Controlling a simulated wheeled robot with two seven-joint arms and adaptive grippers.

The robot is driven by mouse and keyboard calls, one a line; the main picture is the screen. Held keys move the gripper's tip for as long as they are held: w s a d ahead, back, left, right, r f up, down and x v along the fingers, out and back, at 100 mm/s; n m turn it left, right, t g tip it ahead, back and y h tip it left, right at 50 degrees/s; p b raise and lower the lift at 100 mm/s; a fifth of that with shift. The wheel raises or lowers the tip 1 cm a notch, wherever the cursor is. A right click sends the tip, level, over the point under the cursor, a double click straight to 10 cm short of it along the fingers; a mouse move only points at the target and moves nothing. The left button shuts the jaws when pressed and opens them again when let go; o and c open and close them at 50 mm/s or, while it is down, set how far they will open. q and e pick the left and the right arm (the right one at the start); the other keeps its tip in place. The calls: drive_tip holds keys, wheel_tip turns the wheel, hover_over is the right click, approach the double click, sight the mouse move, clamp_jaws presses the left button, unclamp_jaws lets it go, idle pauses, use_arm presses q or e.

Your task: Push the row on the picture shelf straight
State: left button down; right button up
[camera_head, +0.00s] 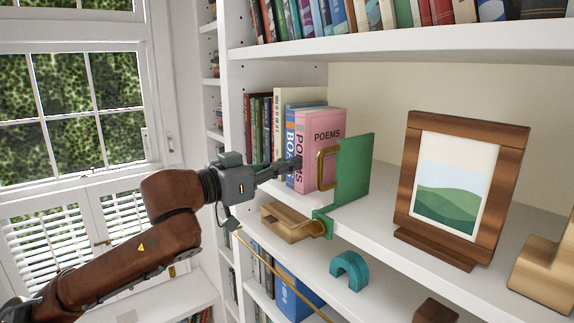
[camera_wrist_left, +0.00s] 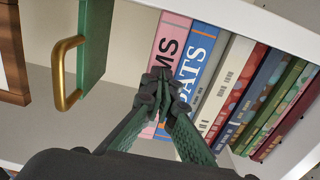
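The row of upright books stands on the picture shelf (camera_head: 470,245). At its right end are a pink POEMS book (camera_head: 326,135) and a blue book (camera_head: 291,120), with a cream book (camera_head: 284,98) and several dark red and green books (camera_head: 259,125) to the left. A green bookend (camera_head: 352,172) with a brass handle stands right of the pink book, with a gap in the wrist view. My left gripper (camera_head: 292,168) is shut and empty, its fingertips at the pink and blue spines; the wrist view (camera_wrist_left: 165,88) cannot settle contact. My right gripper is out of view.
A wooden picture frame (camera_head: 465,180) and a pale wooden object (camera_head: 548,268) stand to the right on the shelf. Below are a teal arch (camera_head: 350,270) and a blue box-like item (camera_head: 298,290). The upper shelf (camera_head: 400,45) limits height. A window is at the left.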

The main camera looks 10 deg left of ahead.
use_arm(q)
drive_tip(key=shift+v, duration=1.9)
